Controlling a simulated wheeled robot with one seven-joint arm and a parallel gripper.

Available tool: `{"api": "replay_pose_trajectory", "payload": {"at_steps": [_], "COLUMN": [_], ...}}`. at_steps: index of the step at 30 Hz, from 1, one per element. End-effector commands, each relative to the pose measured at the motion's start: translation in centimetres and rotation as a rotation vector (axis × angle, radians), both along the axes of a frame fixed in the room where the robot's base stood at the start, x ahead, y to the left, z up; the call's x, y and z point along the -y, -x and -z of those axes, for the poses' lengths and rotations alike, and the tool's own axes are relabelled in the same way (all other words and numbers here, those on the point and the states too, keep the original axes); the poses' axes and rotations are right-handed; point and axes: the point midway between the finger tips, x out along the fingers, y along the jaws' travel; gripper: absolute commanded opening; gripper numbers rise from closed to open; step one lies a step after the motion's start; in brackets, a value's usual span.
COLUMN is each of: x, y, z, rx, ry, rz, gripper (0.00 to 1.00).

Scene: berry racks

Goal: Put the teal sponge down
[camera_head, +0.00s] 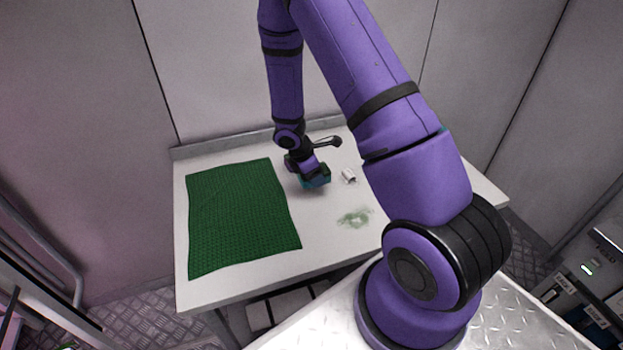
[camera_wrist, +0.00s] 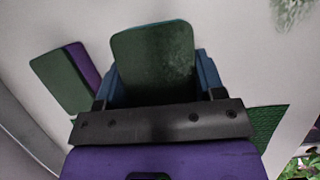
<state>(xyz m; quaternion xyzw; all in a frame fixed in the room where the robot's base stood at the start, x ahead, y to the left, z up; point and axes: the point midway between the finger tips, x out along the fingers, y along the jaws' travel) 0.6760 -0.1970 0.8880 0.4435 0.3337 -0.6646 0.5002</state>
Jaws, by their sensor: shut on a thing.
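The teal sponge (camera_head: 317,182) is held in my gripper (camera_head: 309,174), low over the white table between the green mat and the small white cup. Whether its underside touches the tabletop cannot be told. In the wrist view the sponge (camera_wrist: 153,55) looks dark green and sits between the two blue fingers of my gripper (camera_wrist: 154,82), which are shut on its sides.
A green textured mat (camera_head: 240,215) covers the table's left part; its edge shows in the wrist view (camera_wrist: 268,125). A small white cup (camera_head: 348,176) and a green smear (camera_head: 355,217) lie right of the sponge. The white table (camera_head: 325,235) is bare between mat and smear.

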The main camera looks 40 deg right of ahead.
Motion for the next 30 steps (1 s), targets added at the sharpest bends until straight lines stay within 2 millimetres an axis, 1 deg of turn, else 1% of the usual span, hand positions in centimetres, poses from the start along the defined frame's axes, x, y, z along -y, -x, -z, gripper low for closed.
{"api": "replay_pose_trajectory", "payload": {"at_steps": [1,8,9,15,17,28,29,30], "x": [0.0,0.3,0.3,0.2,0.3,0.3,0.3,0.3], "y": [-0.5,-1.8,-1.9,-1.8,-1.8,-1.8,-1.8,-1.8], "z": [0.1,0.2,0.4,3.2,3.6,4.0,3.9,3.9], "rx": [0.001,0.002,-0.001,-0.004,-0.003,-0.001,0.000,0.000], "ry": [-0.001,-0.001,0.000,0.000,0.000,0.000,0.000,0.000], "rz": [0.001,0.001,-0.001,-0.003,-0.001,-0.001,0.000,0.000], "gripper": [0.40,0.40,0.40,0.40,0.40,0.40,0.69,0.79]}}
